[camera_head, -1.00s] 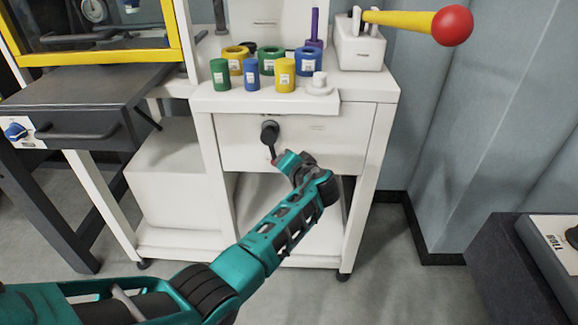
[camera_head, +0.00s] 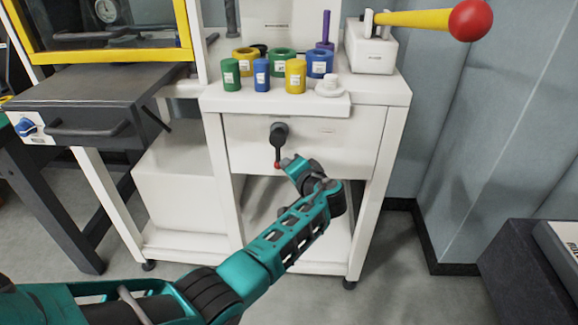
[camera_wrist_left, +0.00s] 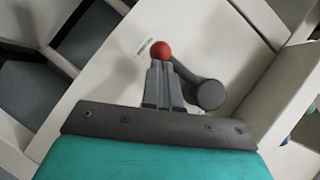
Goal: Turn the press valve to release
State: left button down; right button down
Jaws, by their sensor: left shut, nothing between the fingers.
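The press valve (camera_head: 279,134) is a dark round knob with a thin lever on the front panel of the white cart. Its lever hangs about straight down and ends in a small red ball (camera_head: 277,165). My left gripper (camera_head: 288,164) is shut and empty, just right of the red ball in the head view. In the left wrist view the shut fingertips (camera_wrist_left: 163,68) lie right at the red ball (camera_wrist_left: 162,52), with the dark valve body (camera_wrist_left: 207,94) to their right. I cannot tell whether they touch the ball. My right gripper is not in view.
The white cart (camera_head: 375,97) carries several coloured cylinders and rings and a white block (camera_head: 372,50) with a yellow lever ending in a red ball (camera_head: 470,19). A yellow-framed machine (camera_head: 100,57) stands left. A dark box (camera_head: 530,265) is at the lower right.

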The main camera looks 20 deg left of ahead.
pick_arm(q)
jog(key=p+v, duration=0.1)
jog(key=v, duration=0.6)
jog(key=shift+s+d+p, duration=0.15)
jog(key=shift+d+p, duration=0.05)
jog(key=shift+p, duration=0.15)
jog(key=shift+s, duration=0.1)
